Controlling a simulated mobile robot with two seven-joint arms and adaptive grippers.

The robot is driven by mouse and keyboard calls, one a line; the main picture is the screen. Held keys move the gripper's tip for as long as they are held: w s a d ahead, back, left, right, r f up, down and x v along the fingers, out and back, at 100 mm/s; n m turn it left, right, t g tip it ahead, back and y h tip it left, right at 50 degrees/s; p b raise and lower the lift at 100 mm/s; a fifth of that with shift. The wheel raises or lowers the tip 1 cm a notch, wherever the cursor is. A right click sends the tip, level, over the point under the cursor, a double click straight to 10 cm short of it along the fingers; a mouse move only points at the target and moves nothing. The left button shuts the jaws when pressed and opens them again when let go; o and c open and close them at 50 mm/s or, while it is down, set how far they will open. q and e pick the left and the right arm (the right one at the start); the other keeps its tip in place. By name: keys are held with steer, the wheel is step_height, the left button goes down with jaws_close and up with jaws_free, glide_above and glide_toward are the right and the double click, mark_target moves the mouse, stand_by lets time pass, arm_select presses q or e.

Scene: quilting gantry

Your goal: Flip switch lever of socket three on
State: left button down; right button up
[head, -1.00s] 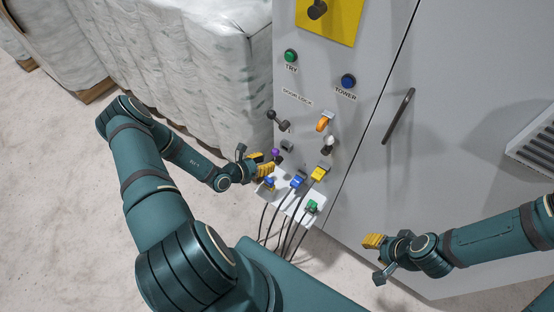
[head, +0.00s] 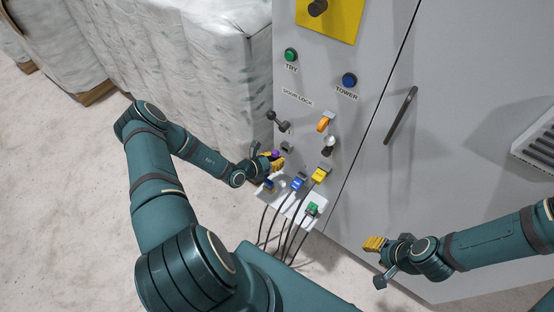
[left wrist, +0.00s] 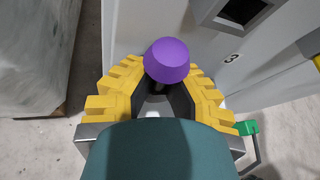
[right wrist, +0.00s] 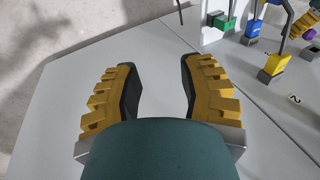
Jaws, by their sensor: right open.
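The switch lever with a purple knob (head: 274,154) is at the left edge of the grey cabinet's panel. In the left wrist view the purple knob (left wrist: 167,60) sits between the fingertips, with its stem in the gap below. My left gripper (head: 277,164) is open around it; I cannot tell whether a finger touches. A dark square socket (left wrist: 238,10) is beside the lever, with the label 3 (left wrist: 232,58) near it. My right gripper (head: 374,243) is open and empty in front of the cabinet; its spread fingers show in the right wrist view (right wrist: 158,85).
Other levers have black (head: 271,115), orange (head: 323,125) and white (head: 329,142) ends. Wrapped bales (head: 190,70) stand left of the cabinet. The floor at left is clear.

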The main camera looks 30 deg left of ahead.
arm_select(q)
steer(key=shift+d+r+m+y+p, duration=0.25)
steer(key=shift+m+y+p, duration=0.25)
steer(key=shift+p, duration=1.7)
steer(key=shift+f+m+p, duration=0.15)
steer(key=shift+m+p, duration=0.15)
steer(key=shift+p, duration=0.35)
steer(key=c, duration=1)
jaws_free()
steer(key=shift+f, duration=0.1)
steer(key=shift+c, duration=0.2)
steer(key=shift+s, duration=0.1)
steer(key=v, duration=1.2)
steer(key=shift+d, duration=0.2)
